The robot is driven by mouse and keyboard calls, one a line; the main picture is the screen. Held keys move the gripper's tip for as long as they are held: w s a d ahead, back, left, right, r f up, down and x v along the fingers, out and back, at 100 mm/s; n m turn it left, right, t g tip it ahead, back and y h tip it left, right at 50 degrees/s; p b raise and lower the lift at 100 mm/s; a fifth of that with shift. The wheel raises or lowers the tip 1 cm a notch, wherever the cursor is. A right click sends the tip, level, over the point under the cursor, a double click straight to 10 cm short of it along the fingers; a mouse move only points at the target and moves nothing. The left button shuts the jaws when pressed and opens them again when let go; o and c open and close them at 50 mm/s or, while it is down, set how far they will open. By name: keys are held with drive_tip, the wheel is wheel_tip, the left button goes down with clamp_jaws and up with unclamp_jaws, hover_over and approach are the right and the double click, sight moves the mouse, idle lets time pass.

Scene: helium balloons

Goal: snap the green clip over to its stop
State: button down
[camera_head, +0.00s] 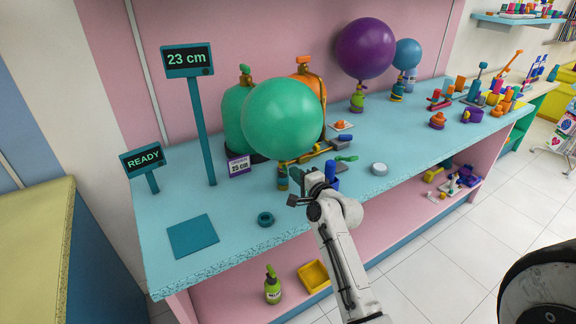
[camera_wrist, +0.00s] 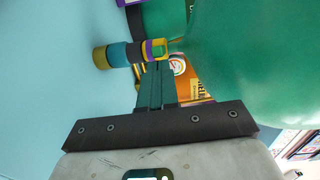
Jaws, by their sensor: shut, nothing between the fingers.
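A small green piece, which looks like the green clip (camera_wrist: 158,50), sits at the balloon end of a banded filling post (camera_wrist: 118,54) in the wrist view. Yellow and purple bands lie beside it. The large green balloon (camera_head: 283,118) stands above the post (camera_head: 282,177) in the head view and fills the right of the wrist view (camera_wrist: 250,60). My gripper (camera_wrist: 157,66) is shut and empty, its dark green fingertips close to the green piece. I cannot tell whether they touch. In the head view my gripper (camera_head: 299,180) is just right of the post; the clip is too small to make out there.
Green and orange gas tanks (camera_head: 303,72) stand behind the balloon. A green-handled tool (camera_head: 345,158), a blue cylinder (camera_head: 331,169) and a white disc (camera_head: 379,169) are to the right. A dark ring (camera_head: 265,219) lies in front. The sign (camera_head: 143,158) reads READY.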

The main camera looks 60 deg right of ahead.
drive_tip(key=shift+w+a, duration=0.3)
drive_tip(key=shift+p, duration=0.3)
drive_tip(key=shift+w+a+p, duration=0.35)
drive_tip(key=shift+w+p, duration=0.15)
drive_tip(key=shift+w, duration=0.3)
drive_tip(key=shift+w+a+p, duration=0.1)
drive_tip(key=shift+w+p, duration=0.4)
drive_tip(key=shift+s, duration=0.2)
